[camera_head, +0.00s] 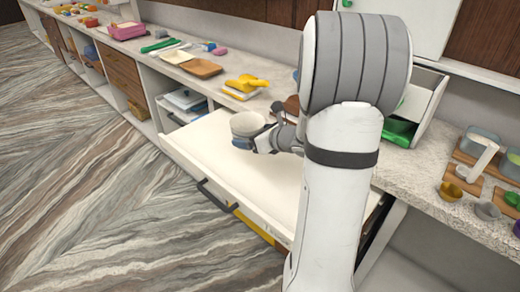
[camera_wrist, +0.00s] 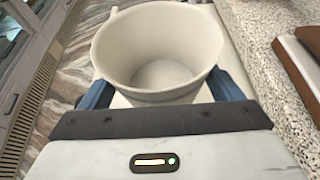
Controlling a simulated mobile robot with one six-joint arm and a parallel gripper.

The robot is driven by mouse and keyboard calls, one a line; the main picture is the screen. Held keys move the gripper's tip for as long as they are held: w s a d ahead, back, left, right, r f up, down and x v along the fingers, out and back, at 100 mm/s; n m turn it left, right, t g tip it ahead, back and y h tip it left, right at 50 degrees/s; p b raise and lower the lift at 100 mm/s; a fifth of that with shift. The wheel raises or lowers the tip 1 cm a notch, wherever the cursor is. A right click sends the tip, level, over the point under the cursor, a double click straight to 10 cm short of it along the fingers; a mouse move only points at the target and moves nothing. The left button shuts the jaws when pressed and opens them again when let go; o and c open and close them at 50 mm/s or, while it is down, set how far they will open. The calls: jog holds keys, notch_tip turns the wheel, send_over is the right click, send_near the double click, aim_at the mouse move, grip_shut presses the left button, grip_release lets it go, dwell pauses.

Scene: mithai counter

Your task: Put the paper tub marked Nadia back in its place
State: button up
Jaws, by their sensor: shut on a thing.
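A white round tub (camera_head: 247,124) is held upright above the pulled-out white drawer or shelf board (camera_head: 205,150). My gripper (camera_head: 257,143) is shut on the tub, its blue fingers on either side of it. In the wrist view the tub (camera_wrist: 158,50) is open at the top and looks empty inside. The fingers (camera_wrist: 165,92) clasp its lower sides. I see no name on the tub; its marking is hidden or too small to read. Whether its base touches the board below I cannot tell.
The speckled counter (camera_head: 225,80) runs behind the drawer. A yellow scoop (camera_head: 248,84), a tan tray (camera_head: 201,68) and green and blue items stand on it. Cups and bowls (camera_head: 480,143) stand at the right. The drawer's top looks bare around the tub. Marbled floor lies at the left.

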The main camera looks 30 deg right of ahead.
jog(key=shift+s+d+f, duration=0.35)
jog(key=shift+d, duration=0.25)
jog(key=b, duration=0.5)
send_over(257, 166)
jog(key=shift+f, duration=3.3)
jog(key=shift+f+b, duration=0.7)
jog(key=shift+b, duration=0.05)
jog(key=o, duration=0.9)
jog(key=shift+r, duration=0.1)
jog(key=p+v, duration=0.1)
jog(key=v, duration=0.6)
jog(key=shift+s+d+r, duration=0.1)
jog(key=shift+s, duration=0.3)
